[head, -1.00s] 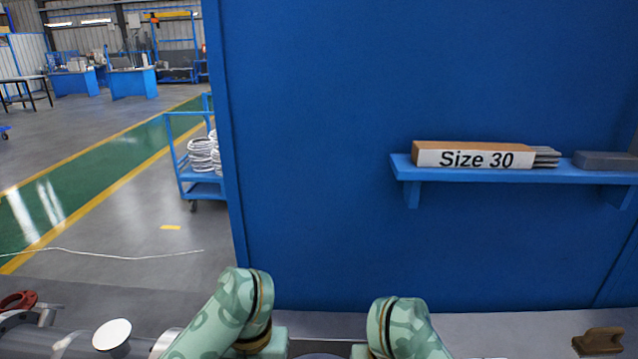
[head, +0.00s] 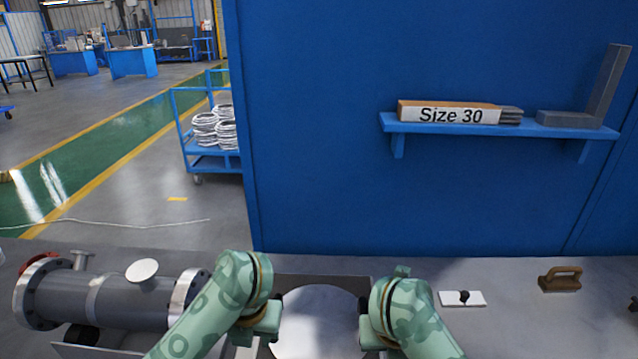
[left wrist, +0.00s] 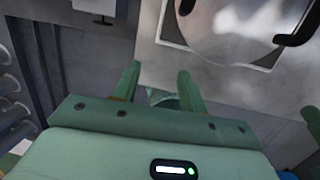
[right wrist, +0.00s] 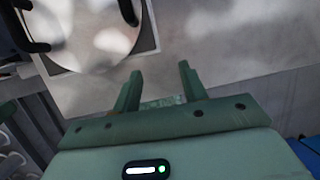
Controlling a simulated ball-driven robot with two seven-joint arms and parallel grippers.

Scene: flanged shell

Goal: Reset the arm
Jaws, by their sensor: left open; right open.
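My left gripper (left wrist: 158,85) is open in the left wrist view, with nothing between its fingers. My right gripper (right wrist: 157,88) is open and empty in the right wrist view. In the head view both green arms are bent at the bottom middle, one on each side of a round pale disc (head: 318,318). The disc also shows at the top of the left wrist view (left wrist: 235,25) and at the top left of the right wrist view (right wrist: 85,30). The fingertips are hidden in the head view.
A grey flanged shell (head: 110,300) lies at the left of the worktop. A white plate with a black knob (head: 462,298) and a brown-handled block (head: 560,279) lie at the right. A blue shelf (head: 480,127) holds a "Size 30" box (head: 448,113). The worktop between disc and wall looks clear.

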